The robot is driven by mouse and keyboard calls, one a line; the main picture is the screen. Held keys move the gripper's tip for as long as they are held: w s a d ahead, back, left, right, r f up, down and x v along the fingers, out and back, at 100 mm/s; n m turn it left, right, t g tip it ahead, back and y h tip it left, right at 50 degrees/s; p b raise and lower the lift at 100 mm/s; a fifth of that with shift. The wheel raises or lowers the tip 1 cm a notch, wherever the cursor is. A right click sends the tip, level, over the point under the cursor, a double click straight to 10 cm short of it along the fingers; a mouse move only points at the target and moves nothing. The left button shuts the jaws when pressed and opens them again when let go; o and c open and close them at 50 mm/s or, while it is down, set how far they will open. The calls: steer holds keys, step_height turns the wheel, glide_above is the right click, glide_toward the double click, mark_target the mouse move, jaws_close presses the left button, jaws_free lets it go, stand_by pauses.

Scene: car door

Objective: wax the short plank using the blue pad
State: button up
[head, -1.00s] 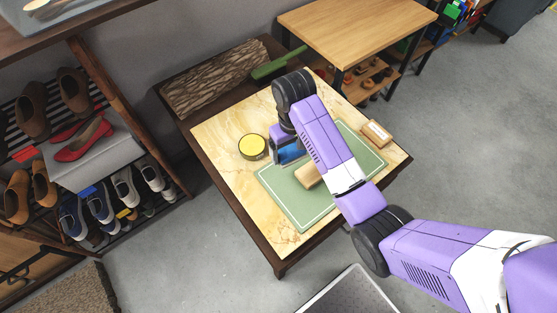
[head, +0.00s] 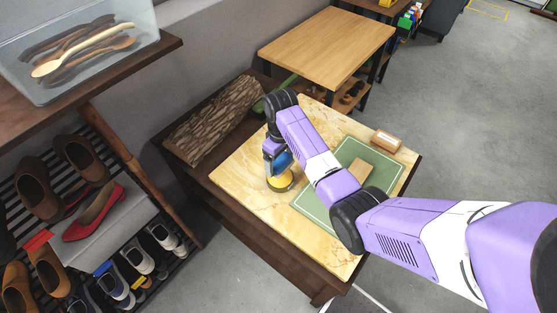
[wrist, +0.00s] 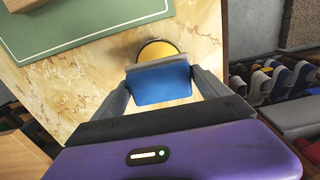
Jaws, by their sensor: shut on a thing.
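My gripper (head: 274,149) is shut on the blue pad (head: 283,161), which also shows between the two fingers in the wrist view (wrist: 162,88). The pad is at a round tin with yellow contents (head: 282,183); in the wrist view it covers the near part of the tin (wrist: 157,49). I cannot tell whether pad and tin touch. The short plank (head: 352,172), light wood, lies on the green mat (head: 376,160) to the right of the gripper. My arm hides part of the mat. Only a corner of the plank shows in the wrist view (wrist: 20,5).
A wood-topped block (head: 387,139) sits at the mat's far right corner. The marbled tabletop (head: 240,170) is clear left of the tin. A bark-covered log (head: 215,120) and a green-handled thing (head: 275,97) lie behind. A shoe rack (head: 80,220) stands at left.

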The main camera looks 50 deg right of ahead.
steer(key=shift+f, duration=0.65)
step_height(320, 180, down, 5)
steer(key=b, duration=0.5)
steer(key=shift+r, duration=0.15)
steer(key=shift+f, duration=0.65)
stand_by(2.0)
steer(key=shift+r, duration=0.1)
step_height(320, 180, up, 5)
steer(key=p, duration=0.4)
steer(key=shift+p, duration=0.35)
steer(key=shift+r, duration=1)
